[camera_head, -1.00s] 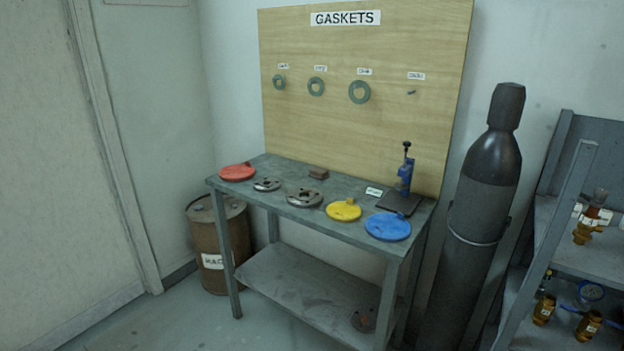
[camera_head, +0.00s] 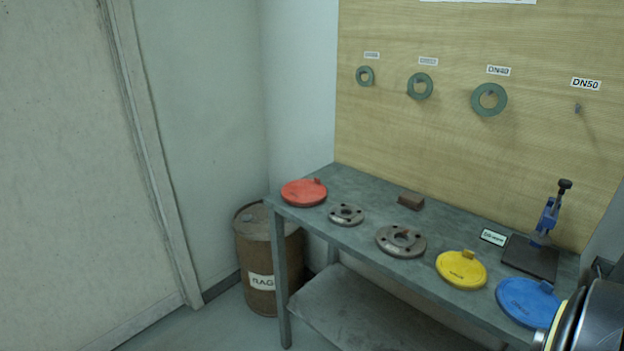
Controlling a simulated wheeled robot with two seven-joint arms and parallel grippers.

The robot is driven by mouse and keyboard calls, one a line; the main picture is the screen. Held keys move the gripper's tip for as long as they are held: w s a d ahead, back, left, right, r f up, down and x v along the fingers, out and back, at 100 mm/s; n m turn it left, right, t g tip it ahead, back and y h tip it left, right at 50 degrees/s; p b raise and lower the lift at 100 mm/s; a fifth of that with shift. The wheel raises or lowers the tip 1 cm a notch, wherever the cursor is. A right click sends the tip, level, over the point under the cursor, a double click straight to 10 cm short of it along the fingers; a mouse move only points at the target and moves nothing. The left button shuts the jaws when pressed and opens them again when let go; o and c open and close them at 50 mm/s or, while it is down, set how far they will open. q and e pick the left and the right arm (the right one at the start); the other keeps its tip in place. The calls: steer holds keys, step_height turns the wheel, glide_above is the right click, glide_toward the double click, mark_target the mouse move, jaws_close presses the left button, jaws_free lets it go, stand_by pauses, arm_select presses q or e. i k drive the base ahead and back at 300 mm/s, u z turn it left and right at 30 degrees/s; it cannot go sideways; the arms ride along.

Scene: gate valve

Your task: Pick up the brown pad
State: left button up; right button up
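The brown pad (camera_head: 411,200) is a small brown block lying on the grey table (camera_head: 352,183) toward its back edge, below the gasket board. It sits behind and between two grey metal flanges, apart from them. A dark and metallic rounded part, likely of my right arm, enters at the lower right corner in front of the blue disc. No fingertips of either gripper show in the view.
On the table are a red disc (camera_head: 304,192), a small flange (camera_head: 346,214), a larger flange (camera_head: 400,241), a yellow disc (camera_head: 461,269), a blue disc (camera_head: 527,302) and a blue hand press (camera_head: 547,218). A rag drum (camera_head: 262,265) stands left of the table.

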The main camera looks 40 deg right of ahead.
mark_target(415, 202)
steer(key=z, duration=0.2)
steer(key=i, duration=1.35)
steer(key=z, duration=0.9)
